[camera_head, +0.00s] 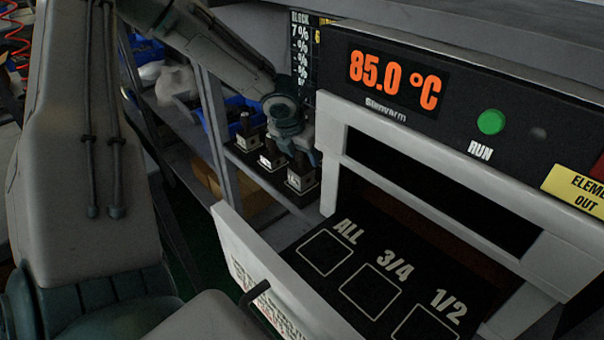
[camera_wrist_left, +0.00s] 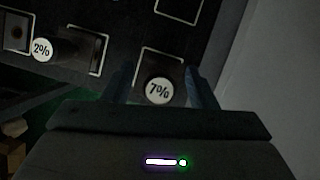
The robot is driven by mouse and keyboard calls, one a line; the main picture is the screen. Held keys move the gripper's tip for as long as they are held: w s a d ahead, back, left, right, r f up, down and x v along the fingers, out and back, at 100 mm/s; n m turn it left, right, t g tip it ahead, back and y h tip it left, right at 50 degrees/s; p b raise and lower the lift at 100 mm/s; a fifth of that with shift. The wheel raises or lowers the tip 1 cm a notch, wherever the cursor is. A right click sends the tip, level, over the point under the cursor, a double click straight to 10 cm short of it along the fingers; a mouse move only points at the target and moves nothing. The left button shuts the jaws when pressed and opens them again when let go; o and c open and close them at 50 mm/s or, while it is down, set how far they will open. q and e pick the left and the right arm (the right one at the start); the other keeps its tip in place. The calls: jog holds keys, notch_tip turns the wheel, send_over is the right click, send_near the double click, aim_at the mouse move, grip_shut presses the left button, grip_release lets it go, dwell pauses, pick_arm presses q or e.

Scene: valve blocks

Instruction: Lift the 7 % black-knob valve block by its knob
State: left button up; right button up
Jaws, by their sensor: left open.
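The 7 % valve block's knob, with a white "7%" cap (camera_wrist_left: 158,91), shows in the left wrist view between the two fingers of my left gripper (camera_wrist_left: 160,80). In the head view my left gripper (camera_head: 301,152) points down over the rightmost block (camera_head: 301,180) on the dark rack. The gripper is open, with a finger on each side of the knob; I cannot tell whether either touches it. The block's body is mostly hidden beneath the knob. My right gripper is not in view.
A 2 % knob (camera_wrist_left: 41,48) stands to the left in the wrist view. Other blocks (camera_head: 268,157) stand beside the gripper on the rack. The warmer's open white drawer (camera_head: 238,243), with ALL, 3/4 and 1/2 squares, is close to the right. A grey shelf post (camera_head: 216,125) stands left.

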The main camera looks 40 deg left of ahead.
pick_arm(q)
jog(key=shift+s+r, duration=0.1)
jog(key=shift+s, duration=0.05)
jog(key=shift+c, duration=0.9)
grip_shut()
